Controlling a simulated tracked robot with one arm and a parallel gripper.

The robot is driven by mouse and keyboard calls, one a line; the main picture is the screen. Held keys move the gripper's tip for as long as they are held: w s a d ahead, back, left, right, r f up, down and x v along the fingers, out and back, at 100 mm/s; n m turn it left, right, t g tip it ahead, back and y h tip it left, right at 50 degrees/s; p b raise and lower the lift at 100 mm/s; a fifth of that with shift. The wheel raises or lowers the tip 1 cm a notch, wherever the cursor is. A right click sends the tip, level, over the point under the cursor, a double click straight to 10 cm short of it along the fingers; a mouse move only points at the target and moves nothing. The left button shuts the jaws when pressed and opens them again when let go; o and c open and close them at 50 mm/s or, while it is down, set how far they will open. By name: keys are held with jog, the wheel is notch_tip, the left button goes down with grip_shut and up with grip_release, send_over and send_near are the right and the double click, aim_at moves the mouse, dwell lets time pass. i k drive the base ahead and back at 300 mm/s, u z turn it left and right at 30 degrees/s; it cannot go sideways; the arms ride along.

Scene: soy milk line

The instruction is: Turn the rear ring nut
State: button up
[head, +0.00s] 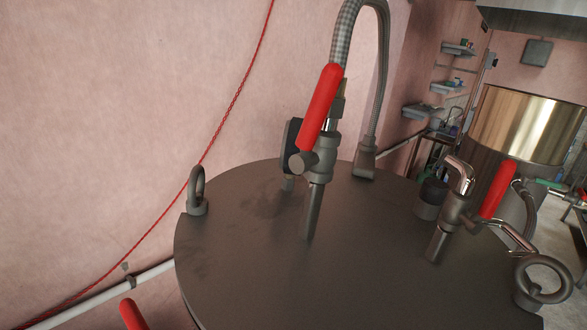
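Two ring nuts sit on the dark round lid (330,265) of a vessel. One ring nut (197,193) stands upright at the lid's left edge, near the pink wall, with its ring seen nearly edge-on. The other ring nut (543,280) is at the right edge, closer to me, with its ring tilted and its opening visible. The left one is farther back; nothing touches either ring. My gripper is not in view.
A red-handled valve (318,110) with a braided hose (345,30) rises from the lid's middle. A second red-handled valve (497,190) stands beside the right ring nut. A red handle (132,314) shows at bottom left. The lid's front is clear. A shiny tank (525,125) stands behind.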

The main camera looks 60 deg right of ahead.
aim_at(193, 207)
jog(key=k, duration=0.45)
jog(key=z, duration=0.8)
jog(key=i, duration=0.65)
jog(key=u, duration=0.2)
